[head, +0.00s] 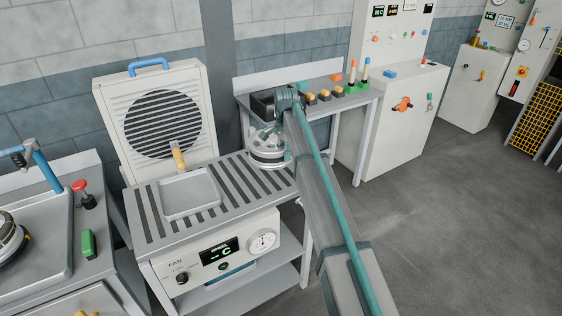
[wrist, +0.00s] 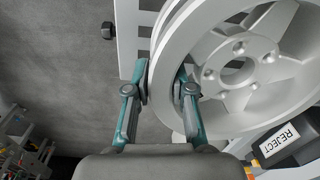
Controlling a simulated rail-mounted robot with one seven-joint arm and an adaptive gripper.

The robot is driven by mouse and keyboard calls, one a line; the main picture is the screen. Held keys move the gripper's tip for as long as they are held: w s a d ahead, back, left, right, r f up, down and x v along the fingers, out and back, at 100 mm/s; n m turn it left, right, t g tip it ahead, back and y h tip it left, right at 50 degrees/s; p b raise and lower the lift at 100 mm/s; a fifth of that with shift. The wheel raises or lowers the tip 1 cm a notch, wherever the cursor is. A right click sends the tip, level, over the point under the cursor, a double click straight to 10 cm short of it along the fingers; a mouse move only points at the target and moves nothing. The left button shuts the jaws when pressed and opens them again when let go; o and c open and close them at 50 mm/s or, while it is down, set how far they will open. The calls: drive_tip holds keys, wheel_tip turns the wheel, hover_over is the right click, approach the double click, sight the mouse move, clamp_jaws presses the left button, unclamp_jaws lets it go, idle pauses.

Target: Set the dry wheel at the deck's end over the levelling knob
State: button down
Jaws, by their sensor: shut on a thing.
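The light grey spoked wheel (head: 266,152) is at the right end of the slatted deck (head: 240,178); my arm partly hides it in the head view. In the wrist view the wheel (wrist: 232,68) fills the right side. My gripper (wrist: 163,88) has one finger on each side of the wheel's rim wall and is shut on it. A small dark knob (wrist: 107,30) shows apart from the wheel, left of a white slotted piece; I cannot tell whether it is the levelling knob. Whether the wheel rests on the deck is unclear.
A black box labelled REJECT (wrist: 278,146) stands close by the wheel. A bench (head: 367,94) with coloured items is behind. Open floor lies right.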

drive_tip(key=w+f, duration=0.1)
drive_tip(key=w+a+f+p, duration=0.1)
drive_tip(key=f, duration=0.1)
drive_tip(key=w+f, duration=0.1)
drive_tip(key=shift+w+a+f, duration=0.2)
drive_tip(key=shift+w+f, duration=0.1)
drive_tip(key=shift+f+p, duration=0.6)
drive_tip(key=shift+f, duration=1.05)
drive_tip(key=shift+f, duration=0.15)
drive_tip(key=c, duration=1)
unclamp_jaws()
wheel_tip(320, 180, up, 12)
drive_tip(key=b, duration=0.3)
drive_tip(key=shift+s+d, duration=0.1)
drive_tip(key=shift+s, duration=0.05)
